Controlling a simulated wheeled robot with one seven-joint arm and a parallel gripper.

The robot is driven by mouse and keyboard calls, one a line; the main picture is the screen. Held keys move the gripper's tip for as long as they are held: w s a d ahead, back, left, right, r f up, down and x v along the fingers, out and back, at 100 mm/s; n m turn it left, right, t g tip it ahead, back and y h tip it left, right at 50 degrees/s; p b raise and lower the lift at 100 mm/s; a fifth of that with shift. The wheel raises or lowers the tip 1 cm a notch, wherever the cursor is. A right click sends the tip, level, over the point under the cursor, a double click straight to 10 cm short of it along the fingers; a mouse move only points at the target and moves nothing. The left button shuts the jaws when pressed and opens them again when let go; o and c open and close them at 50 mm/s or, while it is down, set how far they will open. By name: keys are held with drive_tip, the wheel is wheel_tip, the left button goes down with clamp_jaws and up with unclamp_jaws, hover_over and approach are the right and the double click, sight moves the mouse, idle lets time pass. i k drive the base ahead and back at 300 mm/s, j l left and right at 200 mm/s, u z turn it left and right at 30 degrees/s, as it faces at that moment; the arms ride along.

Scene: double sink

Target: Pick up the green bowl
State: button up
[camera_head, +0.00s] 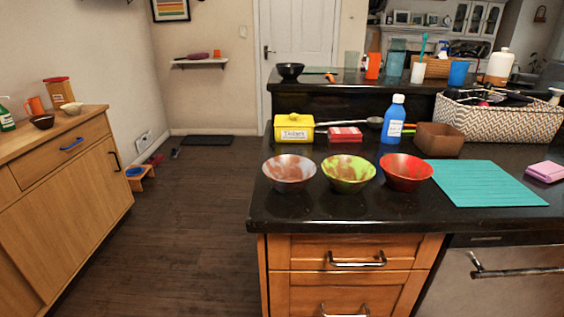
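The green bowl (349,174) is green with reddish-brown patches. It stands upright on the black counter (320,209) near its front edge, in the middle of a row of three bowls. A whitish and brown bowl (289,173) stands just to its left. A red bowl (405,172) stands just to its right. The green bowl's inside looks empty. My gripper is not in view.
Behind the bowls stand a yellow box (294,128), red cloths (345,134), a blue bottle (393,119) and a brown container (439,139). A teal mat (482,184) lies to the right. The floor (190,220) left of the counter is clear.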

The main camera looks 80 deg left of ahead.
sight(347, 174)
drive_tip(key=u, duration=1.6)
